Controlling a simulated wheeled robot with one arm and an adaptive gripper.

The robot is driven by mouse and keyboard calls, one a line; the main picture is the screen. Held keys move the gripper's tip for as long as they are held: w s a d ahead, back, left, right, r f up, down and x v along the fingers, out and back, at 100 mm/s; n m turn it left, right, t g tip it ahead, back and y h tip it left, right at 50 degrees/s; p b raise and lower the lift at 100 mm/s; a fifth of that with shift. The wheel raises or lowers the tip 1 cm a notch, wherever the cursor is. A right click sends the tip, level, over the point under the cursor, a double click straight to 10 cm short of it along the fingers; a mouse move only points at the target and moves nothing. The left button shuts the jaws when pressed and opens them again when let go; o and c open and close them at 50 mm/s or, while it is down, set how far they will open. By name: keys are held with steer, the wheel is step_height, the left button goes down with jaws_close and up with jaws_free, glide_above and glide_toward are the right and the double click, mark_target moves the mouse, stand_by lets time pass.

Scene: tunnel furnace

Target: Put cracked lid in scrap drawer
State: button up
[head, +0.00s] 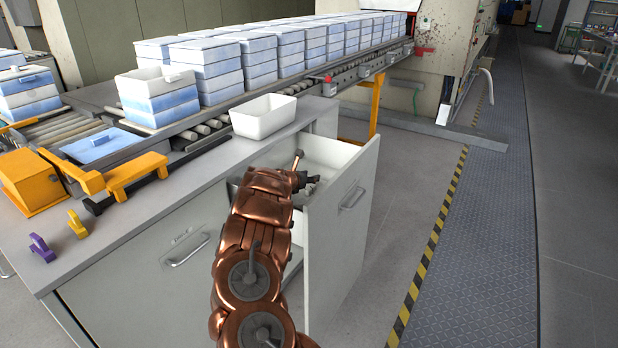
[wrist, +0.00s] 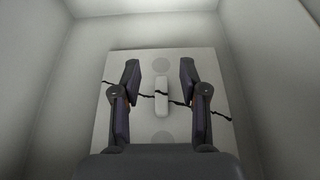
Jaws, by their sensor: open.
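The cracked lid (wrist: 202,68) lies inside the scrap drawer in the wrist view. It is a pale square plate with a raised white handle bar in its middle and a dark jagged crack across it. My gripper (wrist: 160,80) is open above the lid, with one finger on each side of the handle, apart from it. In the head view my gripper (head: 309,181) reaches down into the open scrap drawer (head: 340,222), under the counter. The lid is hidden in that view. The drawer walls (wrist: 265,60) surround the lid in the wrist view.
A white empty bin (head: 263,117) stands on the counter (head: 200,205) above the drawer. A blue lid (head: 100,145), an orange box (head: 32,182), and small purple (head: 41,248) and yellow (head: 77,224) pieces lie to the left. Stacked blue-white boxes (head: 205,72) fill the conveyor behind. Floor right of the drawer is clear.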

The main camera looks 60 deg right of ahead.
steer(key=shift+a+f, duration=0.15)
steer(key=shift+f, duration=0.25)
steer(key=shift+r+p, duration=0.45)
steer(key=shift+p, duration=0.6)
steer(key=shift+w+a, duration=0.1)
steer(key=shift+a, duration=0.05)
steer(key=shift+a+r, duration=0.35)
steer(key=shift+a, duration=0.05)
steer(key=b+v, duration=0.2)
steer(key=v, duration=0.8)
steer(key=shift+a+r, duration=0.2)
steer(key=shift+r, duration=0.2)
steer(key=shift+r, duration=0.1)
